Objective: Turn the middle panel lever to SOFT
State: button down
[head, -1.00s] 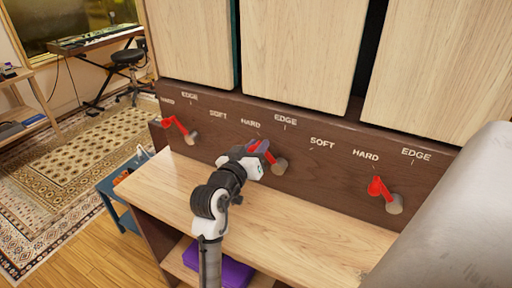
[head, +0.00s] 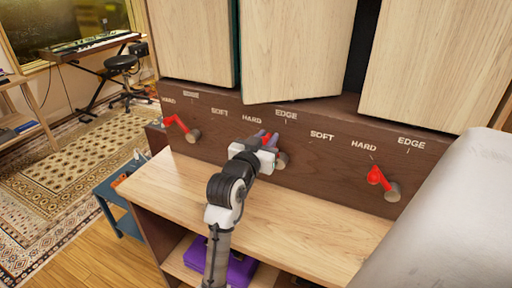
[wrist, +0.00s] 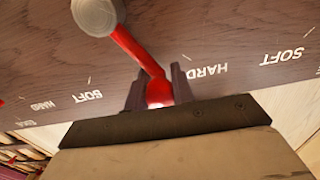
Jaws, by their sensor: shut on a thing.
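The middle panel lever is red on a round grey hub, on the dark brown board below the panels. Its red end (head: 267,139) shows between my fingers in the head view; its arm (wrist: 137,48) is clear in the wrist view. My gripper (wrist: 158,80) is shut on the lever's end; it also shows in the head view (head: 268,136). The lever tilts up-left from its hub, between the HARD mark (head: 252,119) and the EDGE mark (head: 286,115). The middle SOFT mark (head: 321,135) is to the right. The middle wooden panel (head: 295,50) stands turned.
A left red lever (head: 175,122) and a right red lever (head: 377,177) sit on the same board. A mostly bare wooden shelf (head: 320,230) lies below, with a purple case (head: 238,272) under it. A large grey rounded surface (head: 440,220) fills the lower right.

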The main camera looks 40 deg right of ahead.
jog(key=s+m+b, duration=0.1)
jog(key=s+d+m+b, duration=0.1)
jog(key=m, duration=0.1)
jog(key=shift+s+r+m, duration=0.15)
jog(key=shift+m, duration=0.15)
jog(key=s+m+b, duration=0.1)
jog(key=s+d+m+b, duration=0.1)
jog(key=m, duration=0.1)
jog(key=shift+s+m+b, duration=0.2)
jog(key=shift+m+b, duration=0.1)
jog(key=m, duration=0.1)
jog(key=s+m+b, duration=0.1)
jog(key=shift+s+d+f+m+b, duration=0.3)
jog(key=shift+s+d+m+b, duration=0.05)
jog(key=shift+m+b, duration=0.05)
jog(key=shift+s+d+f+m+b, duration=0.15)
jog(key=shift+s+f+m+b, duration=0.1)
jog(key=shift+s+m+b, duration=0.35)
jog(key=shift+s+d+f+m+b, duration=0.2)
jog(key=shift+m+b, duration=0.15)
jog(key=shift+m, duration=0.45)
jog(key=shift+s+d+f+m+b, duration=0.1)
jog(key=shift+s+f+m+b, duration=0.25)
jog(key=shift+m, duration=0.35)
jog(key=c, duration=1.2)
grip_release()
jog(key=shift+s, duration=0.1)
